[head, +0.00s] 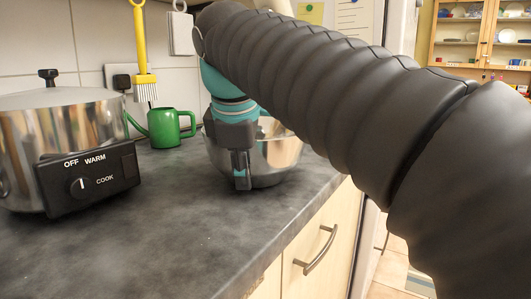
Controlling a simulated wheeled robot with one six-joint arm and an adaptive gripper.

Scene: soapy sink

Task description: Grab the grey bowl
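A shiny grey metal bowl (277,156) stands on the dark countertop, in the middle of the head view. My gripper (242,180) points down at the bowl's near side, in front of its wall. My gripper and arm hide the bowl's left and upper parts. The fingers overlap the bowl's near wall in the picture; I cannot tell whether they touch it or grip its rim. The finger opening is too small and dark to make out.
A rice cooker (62,135) with an OFF/WARM/COOK knob stands at the left. A green watering can (170,128) and a hanging yellow brush (140,50) are behind. The countertop (165,220) is clear in front. A drawer handle (318,250) sticks out below its edge.

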